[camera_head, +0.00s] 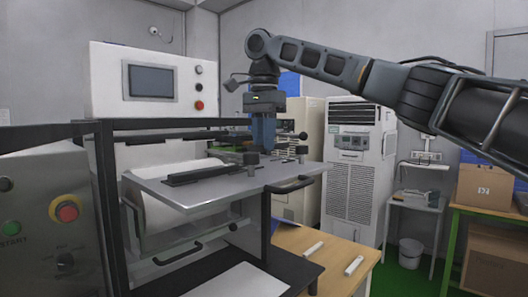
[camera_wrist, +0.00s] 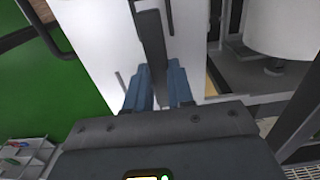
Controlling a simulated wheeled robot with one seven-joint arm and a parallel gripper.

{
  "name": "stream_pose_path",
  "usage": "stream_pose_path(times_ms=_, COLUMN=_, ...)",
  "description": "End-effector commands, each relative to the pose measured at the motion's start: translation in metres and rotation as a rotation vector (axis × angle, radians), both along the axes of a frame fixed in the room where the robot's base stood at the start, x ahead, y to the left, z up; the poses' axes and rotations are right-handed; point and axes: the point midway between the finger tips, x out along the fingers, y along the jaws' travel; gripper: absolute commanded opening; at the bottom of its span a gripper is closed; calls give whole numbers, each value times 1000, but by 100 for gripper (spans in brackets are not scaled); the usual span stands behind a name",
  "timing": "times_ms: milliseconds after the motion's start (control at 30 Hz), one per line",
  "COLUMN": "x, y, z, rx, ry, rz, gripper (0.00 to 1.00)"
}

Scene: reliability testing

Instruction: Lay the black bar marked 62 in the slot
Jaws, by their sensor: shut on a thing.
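My gripper (camera_wrist: 160,90) is shut on a dark bar (camera_wrist: 153,45) that runs up between its two blue fingers toward the top of the wrist view. No number can be read on it. In the head view my gripper (camera_head: 263,135) points down over the far right part of a pale metal plate (camera_head: 225,188). The plate also shows as a white surface in the wrist view (camera_wrist: 90,35). A thin dark line, possibly a slot, lies on it left of the fingers. A long black piece (camera_head: 200,175) lies on the plate; I cannot tell whether it is a fixture.
Black knobs (camera_head: 251,158) stand on the plate. A black frame (camera_head: 105,190) rises at its left, beside a control panel with a red button (camera_head: 67,211). A white cabinet (camera_head: 148,82) stands behind. Pale strips lie on a wooden table (camera_head: 300,242) at the front right.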

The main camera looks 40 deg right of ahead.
Motion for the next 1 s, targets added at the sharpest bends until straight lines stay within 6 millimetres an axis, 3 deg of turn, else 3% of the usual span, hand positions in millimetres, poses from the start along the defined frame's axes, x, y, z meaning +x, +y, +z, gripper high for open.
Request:
stream_pose_path(times_ms=233, x=-1, y=-1, z=-30, rx=-1, ry=2, rz=1, gripper=0)
stream_pose_path(times_ms=633, x=0, y=0, z=-35, rx=2, ry=1, rz=1, gripper=0)
stream_pose_path(times_ms=667, x=0, y=0, z=-34, rx=1, ry=0, rz=1, gripper=25)
stream_pose_path(times_ms=900, x=0, y=0, z=-34, rx=0, ry=0, rz=1, gripper=48)
stream_pose_path(times_ms=1000, x=0, y=0, z=-34, rx=0, ry=0, rz=1, gripper=48)
